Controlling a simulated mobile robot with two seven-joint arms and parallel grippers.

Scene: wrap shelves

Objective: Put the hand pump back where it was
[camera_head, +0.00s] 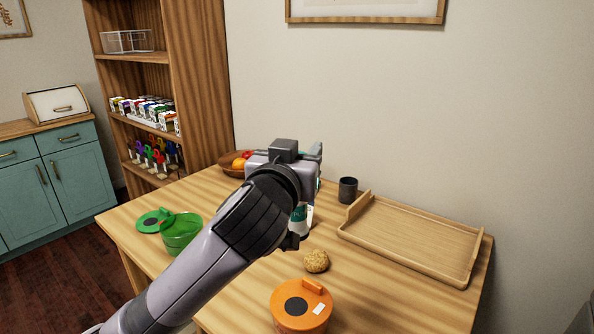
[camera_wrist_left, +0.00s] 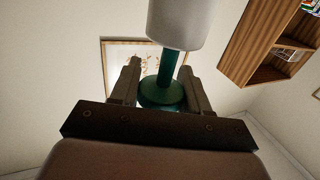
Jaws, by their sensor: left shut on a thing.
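The hand pump has a white body and a teal neck and flat top. In the left wrist view its white body (camera_wrist_left: 176,22) fills the top of the picture and its teal top (camera_wrist_left: 162,92) sits between my fingers. My left gripper (camera_wrist_left: 160,88) is shut on the teal part. In the head view my left gripper (camera_head: 318,165) is over the table, pointing toward the wall. Below it, a white body with a teal label (camera_head: 301,214) shows partly, with my arm hiding the rest. Whether its base touches the table is hidden. My right gripper is not in view.
The wooden table (camera_head: 370,300) holds a wooden tray (camera_head: 415,238), a dark cup (camera_head: 347,190), a cookie-like round thing (camera_head: 316,261), an orange-lidded container (camera_head: 300,306), a green container (camera_head: 181,234) with a green lid (camera_head: 153,220), and a fruit bowl (camera_head: 230,163). A filled shelf (camera_head: 200,90) stands behind left.

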